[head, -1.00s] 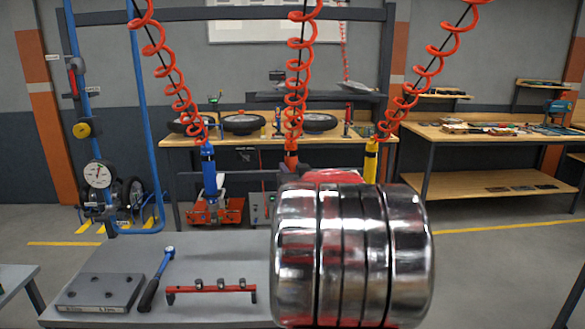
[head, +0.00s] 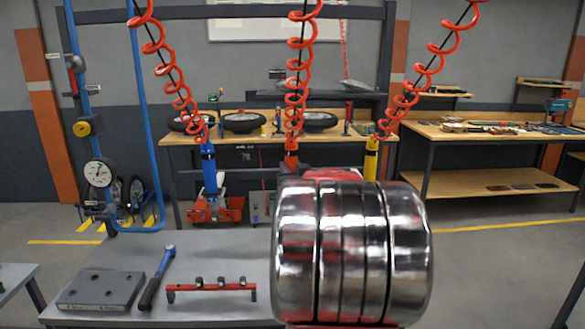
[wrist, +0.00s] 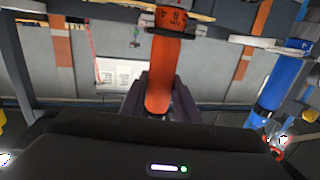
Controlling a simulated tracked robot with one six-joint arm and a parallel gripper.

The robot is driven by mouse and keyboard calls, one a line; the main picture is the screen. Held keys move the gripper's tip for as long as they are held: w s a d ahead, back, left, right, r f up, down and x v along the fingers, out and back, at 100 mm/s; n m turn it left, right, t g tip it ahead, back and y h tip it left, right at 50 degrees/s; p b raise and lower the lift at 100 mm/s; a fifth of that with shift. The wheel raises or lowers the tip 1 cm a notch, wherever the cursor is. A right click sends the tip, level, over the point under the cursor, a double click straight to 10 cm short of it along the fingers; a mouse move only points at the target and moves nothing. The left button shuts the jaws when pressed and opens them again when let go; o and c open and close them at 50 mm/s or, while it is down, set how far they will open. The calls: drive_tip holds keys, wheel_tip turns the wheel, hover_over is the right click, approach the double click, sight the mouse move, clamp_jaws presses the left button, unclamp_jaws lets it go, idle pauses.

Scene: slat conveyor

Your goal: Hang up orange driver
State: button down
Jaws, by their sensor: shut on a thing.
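The orange driver (wrist: 172,75) stands in the middle of the wrist view, with dark lettering on its collar. My gripper (wrist: 153,97) is shut on it, with dark jaws on both sides of its lower body. In the head view only the top of the orange driver (head: 291,152) shows, at the lower end of the middle red coil (head: 297,80). My shiny arm link hides the rest of it and the gripper there. I cannot tell whether the coil bears its weight.
A blue driver (head: 208,165) hangs on the left coil and a yellow driver (head: 371,160) on the right coil. A grey table (head: 215,255) in front carries a block (head: 102,291), a wrench (head: 157,277) and a red rack (head: 211,287). Workbenches stand behind.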

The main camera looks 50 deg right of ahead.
idle(0.3)
drive_tip(key=c, duration=1.3)
unclamp_jaws()
drive_tip(key=shift+f, duration=0.2)
drive_tip(key=shift+s+a, duration=0.1)
drive_tip(key=shift+v, duration=6.8)
